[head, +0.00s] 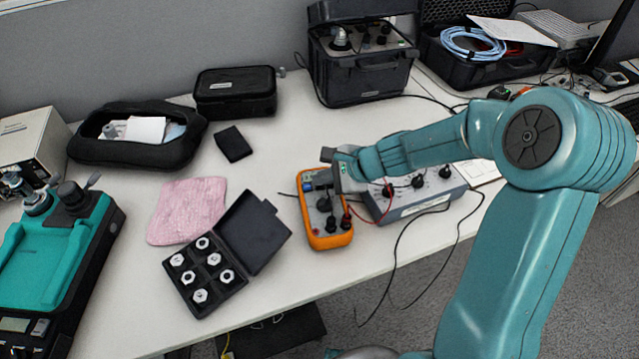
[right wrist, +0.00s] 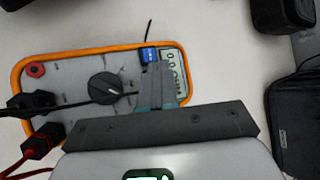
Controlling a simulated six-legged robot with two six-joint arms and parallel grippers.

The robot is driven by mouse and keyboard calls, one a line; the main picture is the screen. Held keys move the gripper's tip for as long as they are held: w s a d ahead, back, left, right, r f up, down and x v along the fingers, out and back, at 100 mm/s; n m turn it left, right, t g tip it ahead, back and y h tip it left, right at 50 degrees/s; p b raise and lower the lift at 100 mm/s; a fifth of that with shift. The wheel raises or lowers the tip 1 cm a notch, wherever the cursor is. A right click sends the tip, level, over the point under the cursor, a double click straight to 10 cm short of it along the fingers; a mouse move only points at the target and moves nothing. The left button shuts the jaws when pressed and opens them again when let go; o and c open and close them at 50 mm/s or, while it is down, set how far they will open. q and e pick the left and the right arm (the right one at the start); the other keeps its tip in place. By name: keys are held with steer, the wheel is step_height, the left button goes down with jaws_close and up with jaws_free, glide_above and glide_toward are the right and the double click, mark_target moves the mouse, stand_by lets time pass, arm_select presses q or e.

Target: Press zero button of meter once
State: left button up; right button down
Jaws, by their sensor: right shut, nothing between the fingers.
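The meter is a handheld unit with an orange rim (head: 331,241), lying on the table in the head view. In the right wrist view the meter (right wrist: 60,62) shows a dark dial (right wrist: 105,88), a display (right wrist: 170,58) and a blue button (right wrist: 148,55). My right gripper (head: 336,178) is shut and empty, over the display end of the meter. In the right wrist view its fingertips (right wrist: 156,72) lie right beside the blue button and cover part of the display. I cannot tell whether they touch the button. My left gripper is not in view.
A grey box with knobs (head: 425,200) stands just right of the meter, with red and black leads between. An open black case of metal pieces (head: 205,270) and a pink cloth (head: 185,208) lie to the left. A black equipment case (head: 362,80) stands behind.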

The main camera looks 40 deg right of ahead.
mark_target(323, 187)
steer(key=shift+r, duration=0.1)
steer(key=shift+r+p, duration=0.65)
steer(key=shift+p, duration=0.05)
step_height(323, 187, up, 5)
steer(key=p, duration=0.4)
steer(key=shift+r+p, duration=0.1)
steer(key=shift+p, duration=0.2)
stand_by(0.3)
steer(key=shift+s, duration=0.1)
